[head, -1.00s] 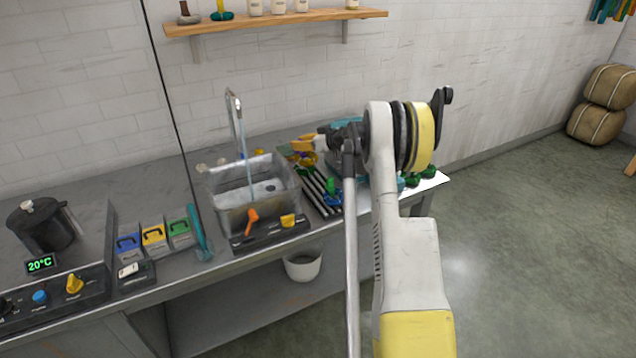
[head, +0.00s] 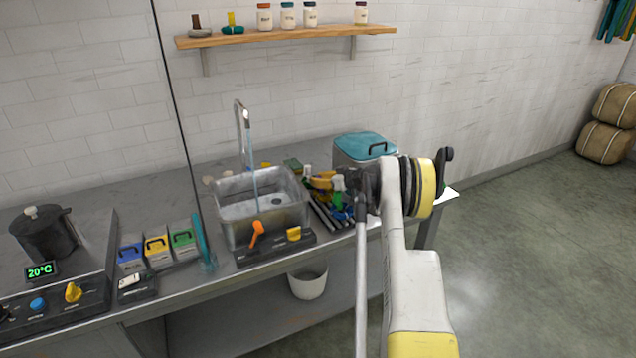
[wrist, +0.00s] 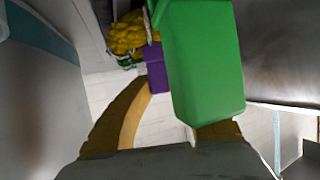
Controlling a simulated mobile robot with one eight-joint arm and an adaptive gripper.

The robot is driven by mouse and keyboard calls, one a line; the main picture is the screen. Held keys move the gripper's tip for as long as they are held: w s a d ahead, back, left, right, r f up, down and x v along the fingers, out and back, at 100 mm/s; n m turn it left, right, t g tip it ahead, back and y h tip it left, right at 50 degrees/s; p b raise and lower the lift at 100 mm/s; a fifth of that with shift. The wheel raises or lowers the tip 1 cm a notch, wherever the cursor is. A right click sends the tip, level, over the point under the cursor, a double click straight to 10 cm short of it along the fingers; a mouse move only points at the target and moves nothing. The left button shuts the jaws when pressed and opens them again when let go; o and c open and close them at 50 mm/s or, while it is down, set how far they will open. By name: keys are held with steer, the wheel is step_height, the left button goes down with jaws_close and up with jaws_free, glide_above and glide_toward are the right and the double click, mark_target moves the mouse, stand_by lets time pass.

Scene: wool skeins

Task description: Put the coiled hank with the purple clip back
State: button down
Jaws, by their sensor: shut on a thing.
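My gripper (head: 318,183) is low over the counter between the sink and the teal-lidded bin, its yellow fingers pointing left. In the wrist view my gripper (wrist: 158,88) is shut around a purple clip (wrist: 156,68), and a yellow coiled hank (wrist: 127,34) shows just beyond it at the top. A large green block (wrist: 205,60) is close to the camera and hides the right fingertip. I cannot tell whether it touches the hank. In the head view the held hank cannot be told apart from the fingers and nearby coloured things.
The metal sink (head: 226,190) with running water is left of my gripper. The teal-lidded bin (head: 362,147) stands behind it. Dark rods (head: 326,217) lie beside the sink. Blue, yellow and green boxes (head: 157,247) stand further left. A wall shelf (head: 285,37) holds jars.

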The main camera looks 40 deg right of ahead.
steer(key=shift+r, duration=0.1)
steer(key=shift+f, duration=0.2)
steer(key=c, duration=1.4)
jaws_free()
steer(key=shift+o, duration=0.2)
steer(key=shift+r, duration=0.1)
